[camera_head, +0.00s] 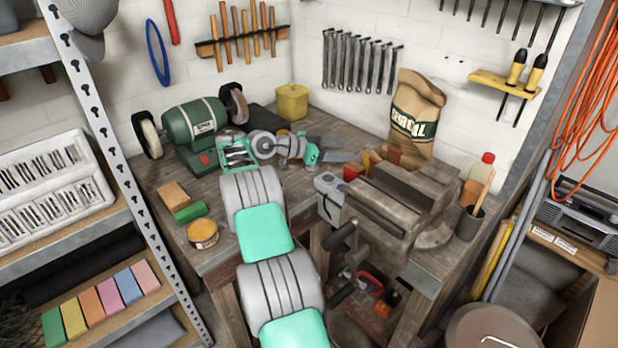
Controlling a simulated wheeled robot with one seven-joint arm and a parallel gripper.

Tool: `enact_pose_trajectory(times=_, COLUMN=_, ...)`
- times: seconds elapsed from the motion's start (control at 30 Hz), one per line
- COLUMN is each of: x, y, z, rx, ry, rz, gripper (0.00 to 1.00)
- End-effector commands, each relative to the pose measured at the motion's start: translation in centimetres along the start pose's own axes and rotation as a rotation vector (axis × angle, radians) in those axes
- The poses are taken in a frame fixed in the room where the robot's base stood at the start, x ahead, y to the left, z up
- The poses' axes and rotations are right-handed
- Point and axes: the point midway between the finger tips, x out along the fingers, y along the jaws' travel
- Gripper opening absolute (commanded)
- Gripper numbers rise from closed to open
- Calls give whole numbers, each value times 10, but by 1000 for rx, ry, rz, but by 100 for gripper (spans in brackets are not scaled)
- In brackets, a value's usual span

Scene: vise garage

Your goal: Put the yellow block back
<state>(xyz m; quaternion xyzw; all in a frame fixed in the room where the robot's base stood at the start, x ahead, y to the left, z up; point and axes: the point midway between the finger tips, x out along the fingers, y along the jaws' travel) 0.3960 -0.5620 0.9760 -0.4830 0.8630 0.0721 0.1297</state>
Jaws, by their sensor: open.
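A yellow block (73,318) stands in a row of coloured blocks on the lower left shelf (110,325), between a green block (53,328) and an orange block (90,306).
A green bench grinder (194,125) stands at the back left of the bench. A vise (390,205) and a paper bag (415,118) are on the right. A shelf upright (125,170) borders the bench.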

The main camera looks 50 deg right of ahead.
Motion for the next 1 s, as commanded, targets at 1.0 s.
enact_pose_trajectory(times=1.0, x=-424, y=341, z=168, rx=-1580, ry=-587, rz=-1525, gripper=60)
